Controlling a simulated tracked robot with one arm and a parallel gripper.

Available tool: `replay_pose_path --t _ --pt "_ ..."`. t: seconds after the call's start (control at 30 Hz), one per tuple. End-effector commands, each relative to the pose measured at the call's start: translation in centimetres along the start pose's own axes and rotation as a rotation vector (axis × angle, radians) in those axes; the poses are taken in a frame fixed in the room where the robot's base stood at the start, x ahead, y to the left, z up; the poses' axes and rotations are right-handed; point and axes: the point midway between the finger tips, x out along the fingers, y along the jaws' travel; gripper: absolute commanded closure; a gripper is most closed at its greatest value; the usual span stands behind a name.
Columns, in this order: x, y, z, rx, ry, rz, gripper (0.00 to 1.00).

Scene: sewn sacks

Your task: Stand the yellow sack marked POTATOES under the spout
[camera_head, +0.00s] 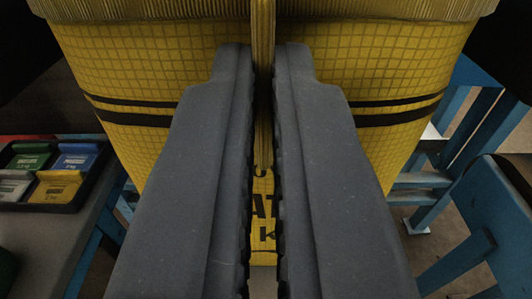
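The yellow sack (150,70) fills the upper middle of the view. It has a woven grid, two dark bands and a ribbed top edge. Parts of black letters, such as "AT" and "K", show between my fingers; the full word is hidden. My gripper (263,65) reaches over the sack from below in the picture. Its two grey fingers are close together, with a narrow upright yellow strip of the sack pinched between them. The sack's middle is hidden behind the fingers. No spout is in view.
At left, a black tray (38,205) with small green, blue, white and yellow labelled items lies on a grey table (50,245) with blue legs. At right stand blue metal frames (455,270). Grey floor (440,240) shows between them.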

Motion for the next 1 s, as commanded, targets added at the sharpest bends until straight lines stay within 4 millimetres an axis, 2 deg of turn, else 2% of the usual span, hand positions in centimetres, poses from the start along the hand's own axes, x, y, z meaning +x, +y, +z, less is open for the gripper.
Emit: replay_pose_path --t 0.03,0.4,0.47,0.5,0.87,1.0 --pt "0.0 0.0 0.6 -0.001 0.001 0.000 1.00" --pt "0.0 0.0 0.8 -0.001 0.003 0.000 1.00" --pt "0.0 0.0 0.8 -0.002 0.003 0.000 0.85" --pt "0.0 0.0 0.8 -0.002 0.003 0.000 0.74" --pt "0.0 0.0 0.4 -0.002 0.003 0.000 0.74" --pt "-1.1 0.0 0.4 -0.001 0.002 0.000 0.74"
